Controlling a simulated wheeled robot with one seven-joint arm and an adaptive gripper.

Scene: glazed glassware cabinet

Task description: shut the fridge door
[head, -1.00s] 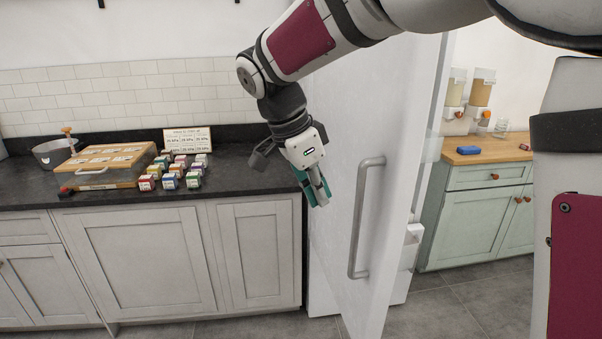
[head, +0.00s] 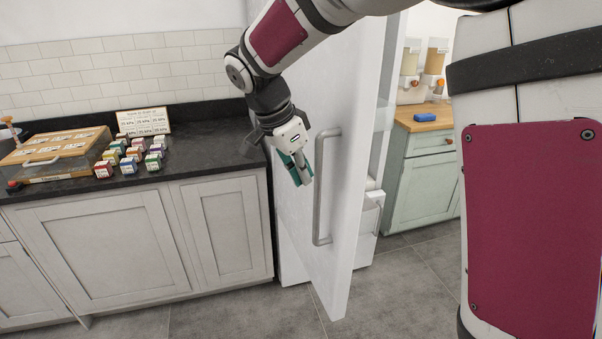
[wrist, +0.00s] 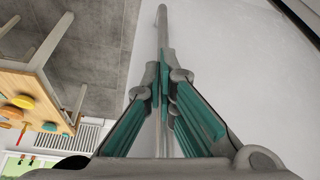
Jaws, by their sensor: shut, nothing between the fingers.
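The white fridge door (head: 348,225) stands open, swung out from the fridge, with shelves on its inner side at the right. Its long grey handle (head: 318,200) is upright on the outer face; it also shows in the wrist view (wrist: 162,28). My gripper (head: 303,182) is shut and empty, just left of the handle in the head view. In the wrist view the closed fingers (wrist: 164,72) point along the door face towards the handle. I cannot tell whether they touch the door.
A dark counter (head: 200,168) with small coloured boxes (head: 130,152) and a wooden case (head: 60,150) is at the left. A green cabinet (head: 424,180) stands behind the door at the right. Grey floor (head: 410,290) is clear in front.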

